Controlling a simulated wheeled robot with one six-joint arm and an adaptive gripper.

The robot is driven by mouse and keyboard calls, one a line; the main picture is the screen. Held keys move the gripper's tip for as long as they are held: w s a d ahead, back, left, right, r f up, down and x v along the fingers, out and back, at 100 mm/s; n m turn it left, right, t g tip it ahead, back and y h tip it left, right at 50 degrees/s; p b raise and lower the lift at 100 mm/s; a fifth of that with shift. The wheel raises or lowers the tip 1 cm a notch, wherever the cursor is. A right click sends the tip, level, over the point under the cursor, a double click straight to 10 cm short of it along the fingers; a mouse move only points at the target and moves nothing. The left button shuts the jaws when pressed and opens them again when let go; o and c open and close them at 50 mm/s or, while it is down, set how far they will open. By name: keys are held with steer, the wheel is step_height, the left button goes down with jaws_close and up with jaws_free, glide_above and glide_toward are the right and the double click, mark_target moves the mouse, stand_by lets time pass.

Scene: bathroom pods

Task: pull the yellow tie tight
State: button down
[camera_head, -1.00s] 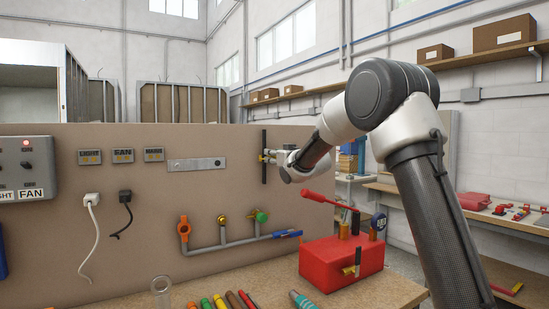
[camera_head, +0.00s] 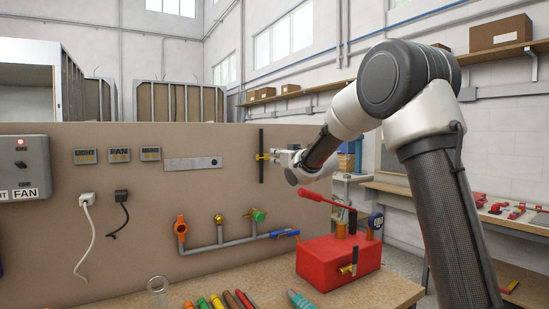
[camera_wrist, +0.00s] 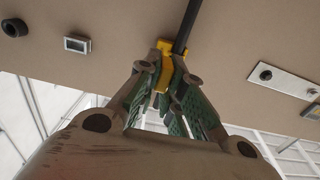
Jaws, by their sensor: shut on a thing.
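A vertical black bar (camera_head: 261,140) stands on the beige panel, right of a small metal plate. The yellow tie (camera_head: 261,157) crosses it near mid-height. In the wrist view the tie (camera_wrist: 165,50) sits at the black bar (camera_wrist: 188,25), and a yellow strip runs from it down between my fingers. My gripper (camera_head: 274,156) is to the right of the bar, shut on the tie's yellow strip. In the wrist view the green-padded fingers of my gripper (camera_wrist: 163,86) close just short of the bar. How snug the loop is cannot be told.
A red box (camera_head: 338,262) with a red lever (camera_head: 325,199) stands on the bench below my gripper. A grey pipe (camera_head: 225,241) with several valves is on the panel lower left. Tools lie along the bench front. Space right of the panel edge is partly open.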

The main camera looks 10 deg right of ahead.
steer(key=shift+f, duration=0.1)
steer(key=c, duration=1.5)
jaws_free()
steer(key=shift+s, duration=0.15)
steer(key=v, duration=1.2)
